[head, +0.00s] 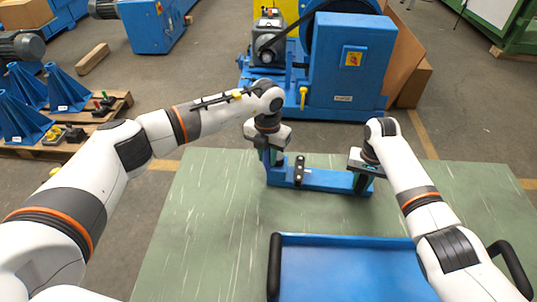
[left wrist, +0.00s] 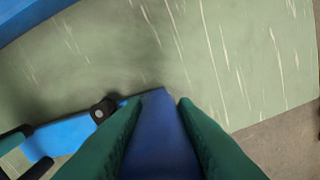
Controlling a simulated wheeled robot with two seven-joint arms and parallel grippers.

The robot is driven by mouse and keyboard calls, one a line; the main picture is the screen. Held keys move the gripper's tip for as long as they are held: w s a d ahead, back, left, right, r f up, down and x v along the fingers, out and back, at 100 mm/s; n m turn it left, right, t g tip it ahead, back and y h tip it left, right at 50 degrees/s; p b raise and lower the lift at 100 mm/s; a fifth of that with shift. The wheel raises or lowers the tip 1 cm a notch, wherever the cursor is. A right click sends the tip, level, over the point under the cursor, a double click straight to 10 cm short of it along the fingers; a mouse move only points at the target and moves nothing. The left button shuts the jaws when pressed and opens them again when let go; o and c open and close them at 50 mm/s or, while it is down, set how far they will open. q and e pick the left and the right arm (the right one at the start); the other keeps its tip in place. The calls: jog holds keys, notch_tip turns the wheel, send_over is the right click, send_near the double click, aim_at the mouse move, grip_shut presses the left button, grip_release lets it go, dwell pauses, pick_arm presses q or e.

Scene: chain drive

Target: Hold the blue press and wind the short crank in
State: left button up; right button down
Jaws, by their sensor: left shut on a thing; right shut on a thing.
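The blue press (head: 335,182) is a long blue bar with raised ends near the far edge of the green table. A small black crank-like piece (head: 299,171) stands across its middle and shows in the left wrist view (left wrist: 103,110). My left gripper (head: 271,158) is shut on the blue block at the left end; its green fingers (left wrist: 160,110) flank that block. My right gripper (head: 362,184) is at the right end, its fingers around the blue end there. The exact contact is partly hidden by the hand. I cannot tell whether the bar touches the table.
A blue tray (head: 345,238) with black handles lies at the near side of the green table (head: 215,215). A large blue machine (head: 350,80) stands behind the table. A pallet with blue brackets (head: 65,90) stands at the left. The table's left part is clear.

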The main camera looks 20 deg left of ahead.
jog(key=shift+w+r, duration=0.1)
pick_arm(q)
jog(key=o, duration=1)
notch_tip(320, 180, up, 12)
pick_arm(e)
jog(key=c, duration=1.1)
grip_release()
jog(key=shift+o, duration=0.2)
